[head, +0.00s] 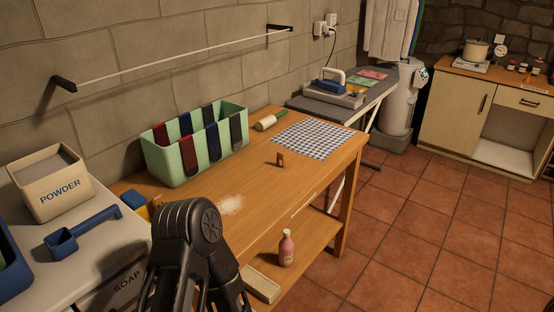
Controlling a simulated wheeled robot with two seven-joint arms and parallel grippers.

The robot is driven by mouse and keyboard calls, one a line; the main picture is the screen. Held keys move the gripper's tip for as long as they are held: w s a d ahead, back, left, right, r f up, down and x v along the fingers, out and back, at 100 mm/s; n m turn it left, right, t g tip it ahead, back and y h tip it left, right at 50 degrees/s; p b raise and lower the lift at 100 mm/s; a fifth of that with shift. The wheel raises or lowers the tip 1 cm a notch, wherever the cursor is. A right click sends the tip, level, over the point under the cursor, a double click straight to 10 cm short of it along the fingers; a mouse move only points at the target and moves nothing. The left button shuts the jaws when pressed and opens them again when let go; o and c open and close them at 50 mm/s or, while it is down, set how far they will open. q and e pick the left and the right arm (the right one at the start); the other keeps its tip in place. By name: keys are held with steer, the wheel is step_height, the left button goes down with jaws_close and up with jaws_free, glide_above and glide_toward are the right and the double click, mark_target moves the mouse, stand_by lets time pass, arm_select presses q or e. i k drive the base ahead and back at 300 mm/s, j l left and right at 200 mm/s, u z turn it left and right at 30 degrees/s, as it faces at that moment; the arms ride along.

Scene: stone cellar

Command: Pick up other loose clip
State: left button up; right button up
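A small brown wooden piece (281,159), which looks like a loose clip, stands on the wooden table (262,212). It is just in front of the blue-and-white checked cloth (312,138), near the middle of the tabletop. No second loose clip can be made out. A black link of one of my arms rises from the bottom edge, left of centre, in front of the table's near end. It hides part of the table. Neither gripper's fingers can be seen, and the clip is clear of my arm.
A green bin (182,163) with red and dark strips over its rim stands at the table's back. A roller (270,121) lies beside the cloth. A pink bottle (286,248) stands on the lower shelf. Tiled floor is free at right.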

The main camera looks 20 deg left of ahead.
mark_target(279, 155)
steer(key=i+l+u, duration=0.15)
steer(key=u, duration=0.25)
steer(key=i+l+u, duration=0.25)
steer(key=u, duration=0.15)
steer(key=i+l, duration=0.2)
steer(key=l, duration=0.15)
steer(key=i+l+u, duration=0.1)
steer(key=l, duration=0.25)
steer(key=i+l, duration=0.25)
steer(key=i+l+u, duration=0.1)
steer(key=l, duration=0.35)
steer(key=i+l, duration=0.25)
steer(key=i+l+u, duration=0.1)
steer(key=l, duration=0.4)
steer(key=i+l, duration=0.2)
steer(key=l, duration=0.15)
steer(key=i+l+u, duration=0.1)
steer(key=l, duration=0.3)
